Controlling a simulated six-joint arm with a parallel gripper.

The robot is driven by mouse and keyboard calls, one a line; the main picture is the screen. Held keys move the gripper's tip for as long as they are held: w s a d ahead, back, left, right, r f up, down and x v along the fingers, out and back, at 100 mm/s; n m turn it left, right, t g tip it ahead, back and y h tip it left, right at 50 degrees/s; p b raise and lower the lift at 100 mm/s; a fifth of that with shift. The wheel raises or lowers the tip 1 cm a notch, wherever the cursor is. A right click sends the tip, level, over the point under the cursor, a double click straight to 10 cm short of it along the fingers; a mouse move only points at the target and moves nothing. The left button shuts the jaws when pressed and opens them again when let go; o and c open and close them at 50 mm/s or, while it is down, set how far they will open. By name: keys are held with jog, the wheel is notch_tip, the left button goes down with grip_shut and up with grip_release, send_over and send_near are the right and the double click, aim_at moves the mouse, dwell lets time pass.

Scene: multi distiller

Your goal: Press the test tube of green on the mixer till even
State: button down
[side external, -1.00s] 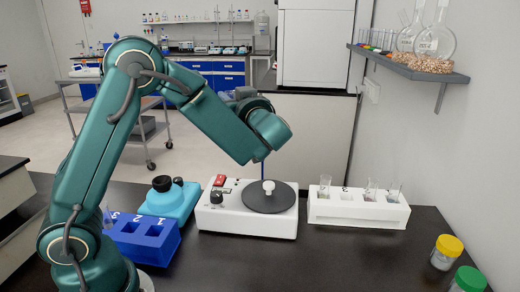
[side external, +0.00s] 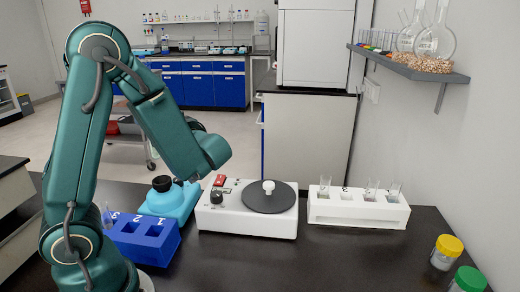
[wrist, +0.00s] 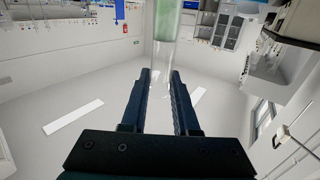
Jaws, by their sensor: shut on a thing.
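My gripper (wrist: 161,75) shows in the wrist view with its two dark fingers shut on a clear, pale green-tinted test tube (wrist: 165,45). The tube extends away past the fingertips to the top of the picture, and its far end is cut off. In the side view the gripper and tube are hidden by my arm. The teal mixer (side external: 174,203) with a black cup on top (side external: 162,184) stands on the dark bench, just left of and below my arm's end link. I cannot tell whether the tube touches the cup.
A white device with a dark disc (side external: 262,204) stands right of the mixer. A blue numbered rack (side external: 150,244) is in front, with a tube at slot 3. A white rack (side external: 340,209) holds several glass tubes. Yellow-capped (side external: 446,252) and green-capped (side external: 468,281) jars stand at right.

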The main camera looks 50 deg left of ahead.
jog(key=shift+f, duration=2.5)
jog(key=shift+f, duration=1.1)
dwell(0.6)
dwell(2.9)
jog(key=shift+r, duration=3)
